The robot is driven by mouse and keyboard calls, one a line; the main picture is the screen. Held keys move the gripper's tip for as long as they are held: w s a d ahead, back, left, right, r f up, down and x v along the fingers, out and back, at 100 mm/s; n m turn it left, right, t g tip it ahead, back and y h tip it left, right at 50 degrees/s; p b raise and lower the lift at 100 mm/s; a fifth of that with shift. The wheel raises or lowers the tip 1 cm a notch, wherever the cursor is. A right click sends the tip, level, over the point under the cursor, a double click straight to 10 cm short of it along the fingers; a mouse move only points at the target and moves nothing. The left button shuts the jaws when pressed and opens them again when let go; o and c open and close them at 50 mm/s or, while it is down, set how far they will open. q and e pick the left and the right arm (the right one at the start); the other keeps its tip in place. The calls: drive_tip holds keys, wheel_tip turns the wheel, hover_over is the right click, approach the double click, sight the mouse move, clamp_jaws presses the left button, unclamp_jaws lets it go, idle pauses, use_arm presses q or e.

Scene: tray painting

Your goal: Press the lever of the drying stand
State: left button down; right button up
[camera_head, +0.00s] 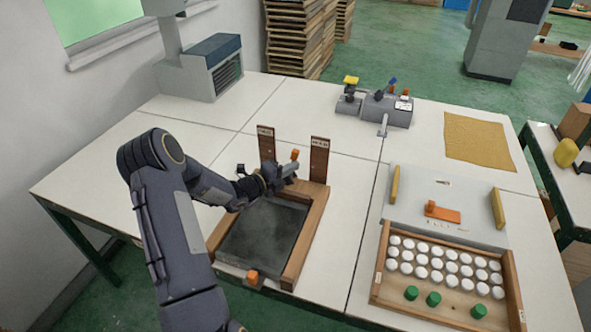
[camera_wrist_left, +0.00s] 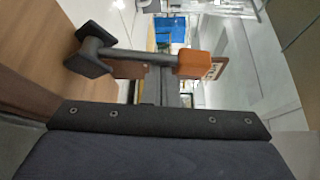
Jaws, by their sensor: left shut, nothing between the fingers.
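The drying stand is a wooden frame (camera_head: 312,222) around a dark flat plate (camera_head: 262,236), with two labelled wooden posts at its back. Its lever, a grey rod with an orange tip (camera_head: 294,155), rises at the back between the posts. In the left wrist view the lever's orange block (camera_wrist_left: 193,63) and grey rod (camera_wrist_left: 138,55) lie across the upper middle. My left gripper (camera_head: 270,178) is shut and empty, close beside the lever's base. I cannot tell whether it touches the lever. My right gripper is not in view.
An orange knob (camera_head: 252,275) sits at the frame's front edge. To the right is a wooden tray (camera_head: 512,290) of white and green pieces. A grey device (camera_head: 385,108) and a tan mat (camera_head: 478,140) lie farther back.

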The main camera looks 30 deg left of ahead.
use_arm(q)
drive_tip(key=shift+s+a+n+t, duration=0.15)
drive_tip(key=shift+a+n+t, duration=0.45)
drive_tip(key=shift+n, duration=0.3)
drive_tip(key=shift+s+a, duration=0.15)
drive_tip(key=shift+a, duration=0.6)
drive_tip(key=shift+s+a+f, duration=0.1)
drive_tip(key=shift+a+f, duration=0.05)
drive_tip(key=shift+a, duration=0.3)
drive_tip(key=shift+s+a+f, duration=0.1)
drive_tip(key=shift+a, duration=0.35)
drive_tip(key=shift+a, duration=0.1)
